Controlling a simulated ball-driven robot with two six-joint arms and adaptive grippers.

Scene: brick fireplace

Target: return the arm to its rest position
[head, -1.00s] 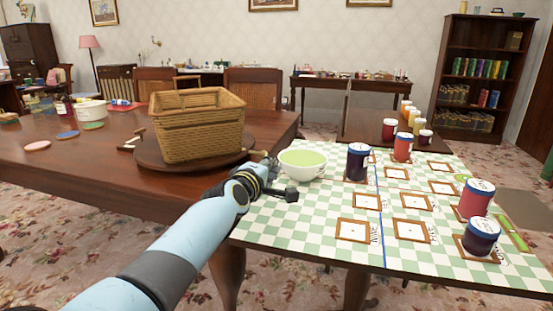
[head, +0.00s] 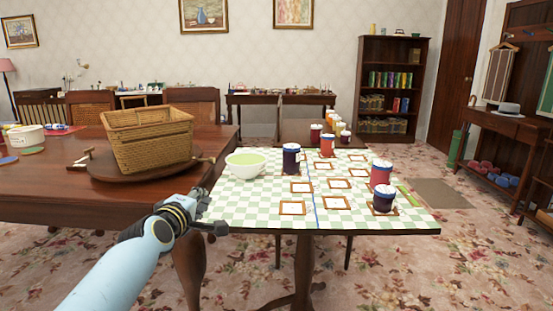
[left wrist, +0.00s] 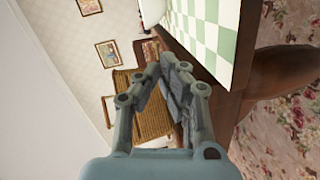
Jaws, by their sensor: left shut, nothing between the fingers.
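My left arm comes in from the lower left in the head view. Its gripper (head: 207,212) is beside the near left corner of the green-and-white checked table (head: 250,208). In the left wrist view the gripper's fingers (left wrist: 165,75) are together with nothing between them. The checked table's edge (left wrist: 215,40) shows just past them. My right gripper is not in view.
A wicker basket (head: 150,143) stands on a round wooden board on the brown table (head: 60,187) at left. A bowl of green liquid (head: 245,163), several jars and small wooden frames are on the checked table. Open carpet (head: 400,270) lies in front.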

